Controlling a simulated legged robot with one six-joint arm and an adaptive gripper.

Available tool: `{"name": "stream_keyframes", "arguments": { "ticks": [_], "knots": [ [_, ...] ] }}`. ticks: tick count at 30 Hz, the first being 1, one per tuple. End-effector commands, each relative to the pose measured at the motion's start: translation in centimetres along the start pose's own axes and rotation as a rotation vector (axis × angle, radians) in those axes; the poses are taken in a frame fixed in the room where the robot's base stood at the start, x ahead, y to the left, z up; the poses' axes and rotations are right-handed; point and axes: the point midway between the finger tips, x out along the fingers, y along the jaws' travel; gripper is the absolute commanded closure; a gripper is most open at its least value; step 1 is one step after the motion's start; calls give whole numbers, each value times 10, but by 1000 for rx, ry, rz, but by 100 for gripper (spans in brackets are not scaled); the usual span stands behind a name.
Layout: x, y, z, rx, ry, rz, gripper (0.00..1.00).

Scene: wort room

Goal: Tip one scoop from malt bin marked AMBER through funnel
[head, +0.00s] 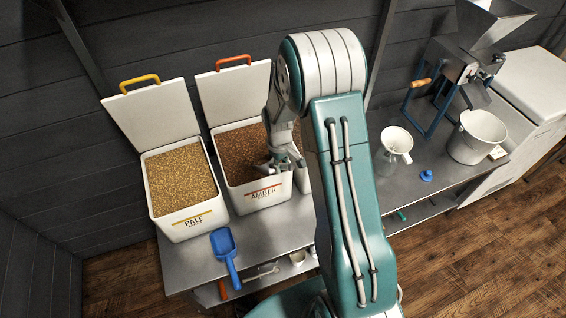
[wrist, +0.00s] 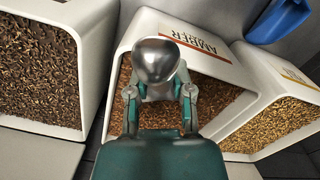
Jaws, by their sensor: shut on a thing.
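The malt bin marked AMBER (head: 258,197) stands open on the bench, full of reddish-brown malt (head: 240,152). My gripper (head: 285,163) is over its right front part, shut on a shiny metal scoop (wrist: 155,60). In the wrist view my gripper (wrist: 160,92) has the scoop between its fingers, in front of the AMBER bin (wrist: 130,50). Whether the scoop holds malt, or touches the malt, I cannot tell. The funnel (head: 397,139) sits upright in the mouth of a clear vessel (head: 388,163), right of my arm.
The PALE bin (head: 186,222) stands left of AMBER. A dark malt bin (wrist: 92,55) stands on the other side, mostly hidden by my arm in the head view. A blue scoop (head: 226,250) lies in front. A blue stopper (head: 426,175), metal pail (head: 478,140) and mill (head: 468,65) are right.

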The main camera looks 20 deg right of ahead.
Motion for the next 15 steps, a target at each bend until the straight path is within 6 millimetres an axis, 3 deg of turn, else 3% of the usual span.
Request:
{"name": "stream_keyframes", "arguments": {
  "ticks": [15],
  "knots": [
    [9,0,-43,0,83,0,100]
  ]
}}
